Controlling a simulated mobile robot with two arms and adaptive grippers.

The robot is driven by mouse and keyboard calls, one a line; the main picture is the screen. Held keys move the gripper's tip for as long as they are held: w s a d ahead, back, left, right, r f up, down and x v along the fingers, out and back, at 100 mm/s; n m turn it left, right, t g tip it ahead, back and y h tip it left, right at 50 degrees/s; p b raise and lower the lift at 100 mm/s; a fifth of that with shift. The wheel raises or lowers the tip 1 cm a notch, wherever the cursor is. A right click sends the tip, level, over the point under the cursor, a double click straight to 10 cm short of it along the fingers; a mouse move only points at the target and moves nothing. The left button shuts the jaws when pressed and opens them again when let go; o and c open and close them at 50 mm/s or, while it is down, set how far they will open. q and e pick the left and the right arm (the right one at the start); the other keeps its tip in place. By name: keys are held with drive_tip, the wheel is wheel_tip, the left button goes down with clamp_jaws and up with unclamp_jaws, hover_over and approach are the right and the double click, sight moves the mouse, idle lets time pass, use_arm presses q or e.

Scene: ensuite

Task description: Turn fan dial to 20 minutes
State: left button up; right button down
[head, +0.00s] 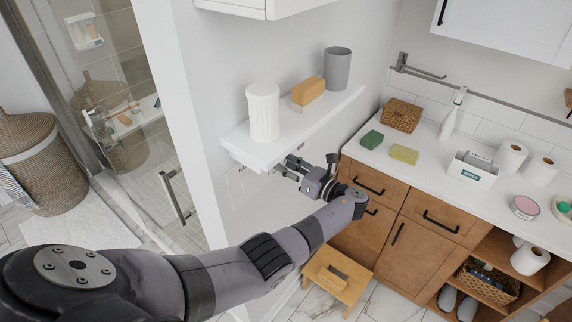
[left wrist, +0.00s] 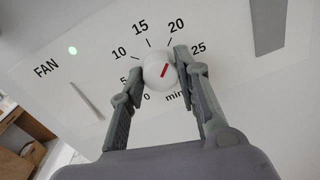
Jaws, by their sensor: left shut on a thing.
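In the left wrist view, the fan dial (left wrist: 158,71) is a round white knob with a short red mark. The red mark slants up and to the right, roughly toward the 20; the exact reading is hard to tell. The printed numbers run from 0 to 25 around it. My left gripper (left wrist: 160,72) has one finger on each side of the knob and is shut on it. In the head view, my left gripper (head: 292,168) reaches the wall panel (head: 240,186) under the white shelf, and the knob is hidden there. My right gripper is not in view.
The white shelf (head: 232,148) is just above my gripper, holding a white ribbed cup (head: 263,112), a wooden block (head: 308,92) and a grey cup (head: 337,68). A wooden vanity (head: 385,225) stands to the right. A green light (left wrist: 72,50) shows beside the FAN label.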

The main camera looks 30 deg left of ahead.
use_arm(q)
drive_tip(key=shift+f, duration=0.2)
drive_tip(key=o, duration=1.2)
drive_tip(key=shift+r, duration=0.1)
drive_tip(key=shift+c, duration=0.2)
drive_tip(key=s+d, duration=0.1)
drive_tip(key=d, duration=1.1)
drive_tip(key=shift+s, duration=0.2)
